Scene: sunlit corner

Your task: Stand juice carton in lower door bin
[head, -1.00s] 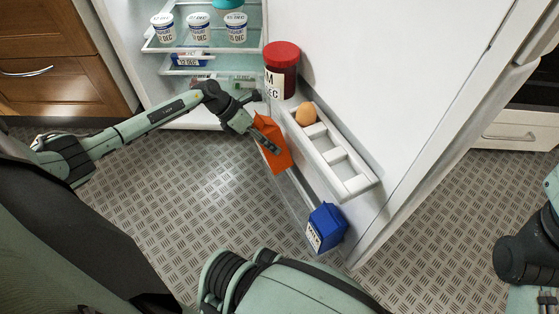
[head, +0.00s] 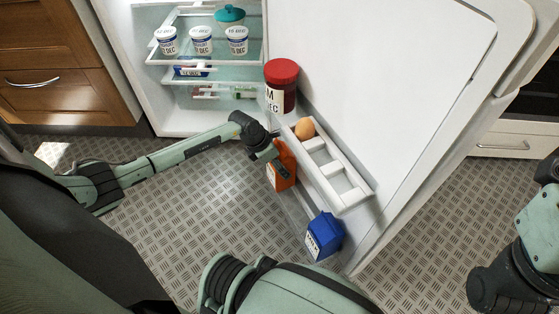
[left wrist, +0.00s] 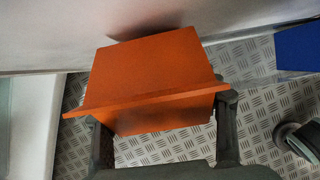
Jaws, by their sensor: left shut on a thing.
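The orange juice carton (head: 281,168) is close to upright at the fridge door's inner face, below the egg rack. My left gripper (head: 272,160) is shut on it near its top. In the left wrist view the carton (left wrist: 150,75) fills the middle between the fingers of my left gripper (left wrist: 160,140). The lower door bin (head: 297,208) runs along the bottom of the door, with a clear front edge. A blue milk carton (head: 324,236) stands at its near end. Whether the orange carton's base touches the bin floor I cannot tell.
The egg rack (head: 335,178) with one egg (head: 305,128) sits on the door above the bin. A red-lidded jar (head: 281,88) stands on the door further back. The open fridge door (head: 390,90) is at right. Yogurt cups (head: 201,40) stand on a fridge shelf.

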